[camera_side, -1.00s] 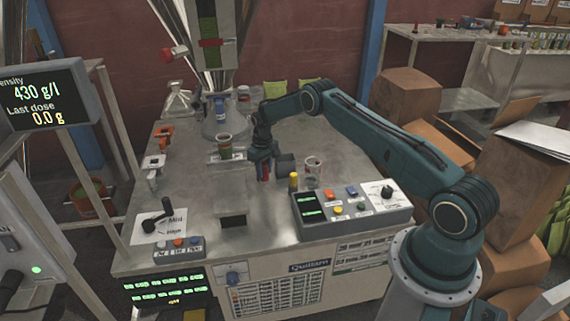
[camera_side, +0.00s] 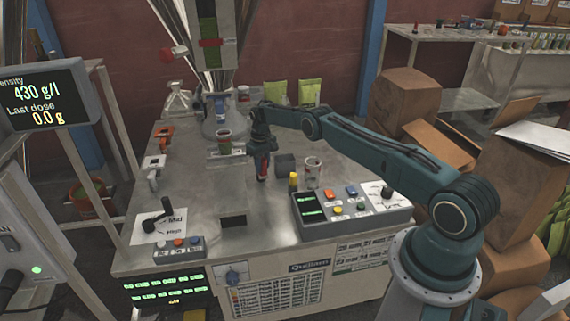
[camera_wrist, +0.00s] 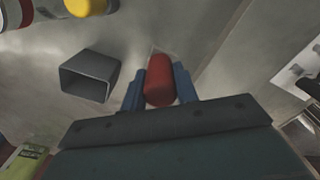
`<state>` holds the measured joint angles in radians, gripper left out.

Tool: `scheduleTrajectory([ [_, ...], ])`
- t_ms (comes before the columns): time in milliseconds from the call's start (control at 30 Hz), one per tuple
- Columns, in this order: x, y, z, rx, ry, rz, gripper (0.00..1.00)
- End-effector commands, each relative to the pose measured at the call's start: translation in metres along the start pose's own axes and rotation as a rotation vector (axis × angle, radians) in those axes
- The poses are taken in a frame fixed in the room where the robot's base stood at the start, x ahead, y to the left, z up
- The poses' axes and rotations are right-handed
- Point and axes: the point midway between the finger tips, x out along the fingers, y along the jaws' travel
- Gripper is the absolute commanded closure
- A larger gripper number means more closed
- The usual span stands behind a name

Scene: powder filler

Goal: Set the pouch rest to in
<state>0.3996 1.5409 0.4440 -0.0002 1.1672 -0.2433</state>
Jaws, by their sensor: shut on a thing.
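My gripper (camera_side: 262,172) points down over the bench, right of the filling spot. In the wrist view its two blue fingers (camera_wrist: 160,88) are shut on a red rounded grip (camera_wrist: 159,78). In the side view the red piece is small and partly hidden by the fingers. I cannot tell what the red grip joins to below. A small ledge (camera_side: 238,150) with a cup (camera_side: 224,141) on it is under the filler's spout, left of my gripper. I cannot tell for sure which part is the pouch rest.
A control box (camera_side: 352,207) is at the front right. A lever (camera_side: 156,216) is at the front left. A dark square opening (camera_side: 232,221) lies in the bench.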

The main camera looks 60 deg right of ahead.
Motion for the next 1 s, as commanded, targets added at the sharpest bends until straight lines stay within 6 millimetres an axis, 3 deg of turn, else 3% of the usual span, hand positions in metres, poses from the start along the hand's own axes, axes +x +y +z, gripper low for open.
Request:
scheduleTrajectory([
  [333, -0.0048, 0.0012, -0.0059, -0.004, 0.022, 0.004, 1.00],
  [367, -0.0050, 0.0014, -0.0060, -0.004, 0.023, 0.005, 0.65],
  [433, -0.0046, 0.0017, -0.0055, -0.003, 0.021, 0.005, 0.51],
  [467, -0.0043, 0.0017, -0.0052, -0.003, 0.020, 0.004, 0.49],
  [1000, -0.0113, 0.0024, -0.0034, 0.000, 0.013, 0.003, 0.49],
])
